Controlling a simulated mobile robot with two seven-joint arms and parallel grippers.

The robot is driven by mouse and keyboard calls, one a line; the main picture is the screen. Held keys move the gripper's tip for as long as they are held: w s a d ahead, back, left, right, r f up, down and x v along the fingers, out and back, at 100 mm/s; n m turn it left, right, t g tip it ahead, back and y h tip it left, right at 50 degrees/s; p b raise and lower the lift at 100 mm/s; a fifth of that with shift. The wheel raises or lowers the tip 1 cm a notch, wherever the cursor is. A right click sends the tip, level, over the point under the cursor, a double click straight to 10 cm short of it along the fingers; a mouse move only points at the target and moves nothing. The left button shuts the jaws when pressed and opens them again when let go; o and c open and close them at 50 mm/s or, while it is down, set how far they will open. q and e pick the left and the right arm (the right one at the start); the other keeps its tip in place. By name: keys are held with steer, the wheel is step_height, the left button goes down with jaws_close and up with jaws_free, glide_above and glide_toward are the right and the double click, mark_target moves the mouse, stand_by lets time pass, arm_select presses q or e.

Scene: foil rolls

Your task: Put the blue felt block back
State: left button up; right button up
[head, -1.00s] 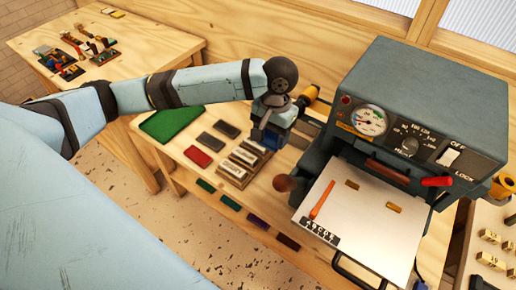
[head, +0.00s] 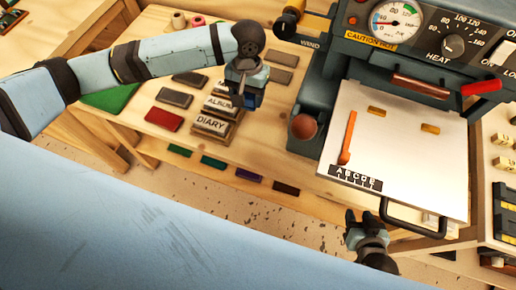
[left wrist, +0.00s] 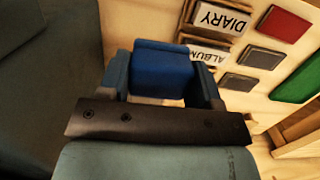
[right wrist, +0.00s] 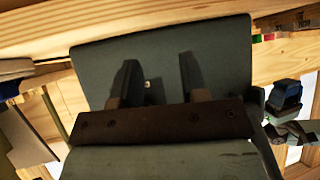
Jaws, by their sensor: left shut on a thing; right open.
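The blue felt block (left wrist: 162,72) is between the fingers of my left gripper (left wrist: 163,88), which is shut on it. In the head view my left gripper (head: 247,97) holds it above the bench, by the stack of labelled blocks (head: 210,124) reading DIARY and ALBUM. The gripper hides part of the block and of the stack. The block also shows in the right wrist view (right wrist: 286,90). My right gripper (right wrist: 158,82) is open and empty; in the head view it (head: 364,217) is low, in front of the machine.
Flat red (head: 164,119) and grey pads (head: 174,98) and a green mat (head: 110,99) lie left of the stack. Coloured strips (head: 213,162) line the front edge. The machine (head: 430,60), marked CAUTION HOT, stands right with a white plate (head: 400,130) and black handle (head: 412,222).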

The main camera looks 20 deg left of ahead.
arm_select(q)
steer(key=d+f+b, duration=0.3)
steer(key=f+b, duration=0.1)
steer(key=f, duration=0.4)
glide_above(258, 142)
steer(key=f, duration=0.6)
steer(key=shift+w+d+f+b, duration=0.1)
steer(key=shift+w+f+b, duration=0.05)
steer(key=shift+w+b, duration=0.15)
steer(key=shift+f, duration=2.35)
steer(key=o, duration=0.9)
steer(key=shift+f, duration=0.1)
steer(key=shift+b, duration=0.3)
